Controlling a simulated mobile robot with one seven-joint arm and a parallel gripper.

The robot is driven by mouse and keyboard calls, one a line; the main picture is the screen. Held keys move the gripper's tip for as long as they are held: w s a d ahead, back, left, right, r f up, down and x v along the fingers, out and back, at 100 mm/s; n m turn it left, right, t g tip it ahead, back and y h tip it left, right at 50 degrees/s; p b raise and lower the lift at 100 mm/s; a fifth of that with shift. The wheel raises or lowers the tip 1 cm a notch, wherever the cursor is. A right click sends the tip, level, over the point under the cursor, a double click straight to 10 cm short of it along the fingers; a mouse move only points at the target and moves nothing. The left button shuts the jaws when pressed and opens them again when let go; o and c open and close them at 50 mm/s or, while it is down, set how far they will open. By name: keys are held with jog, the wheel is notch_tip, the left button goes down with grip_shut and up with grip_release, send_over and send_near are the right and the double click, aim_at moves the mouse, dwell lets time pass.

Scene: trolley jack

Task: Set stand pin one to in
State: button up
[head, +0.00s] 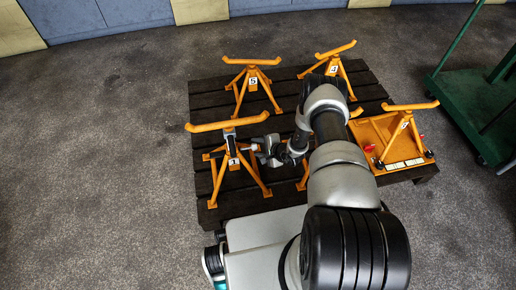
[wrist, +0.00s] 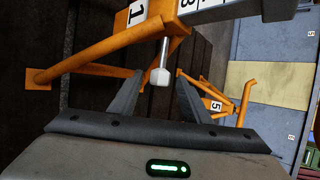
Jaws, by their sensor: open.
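Stand one is the orange stand at the front left of the pallet (head: 229,160), with a long bar on top and splayed legs. In the wrist view its white "1" label (wrist: 137,13) is near the top. Its pin (wrist: 161,68) is a pale metal rod with a thicker head, sticking out from the stand toward my gripper. My gripper (head: 261,152) is beside the stand's right side in the head view. In the wrist view the open fingers (wrist: 158,82) lie either side of the pin head, with gaps; I cannot tell the depth. The pin's inner end is hidden.
A dark slatted pallet (head: 204,100) carries several orange stands, including stand five (head: 252,78) behind, also in the wrist view (wrist: 218,105). A stand at the right (head: 403,126) is by an orange plate (head: 372,130). A green trolley (head: 470,105) is beyond. Grey floor is clear at left.

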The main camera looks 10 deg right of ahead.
aim_at(248, 148)
grip_shut()
jog(key=shift+a, duration=1.75)
grip_release()
jog(key=shift+r+p, duration=0.1)
jog(key=shift+p, duration=0.2)
jog(key=shift+s+d+r, duration=0.15)
jog(key=shift+s+r, duration=0.05)
jog(key=shift+r, duration=0.05)
jog(key=p+v, duration=0.5)
jog(key=v, duration=1.1)
jog(key=shift+s+d, duration=0.25)
jog(key=shift+s, duration=0.1)
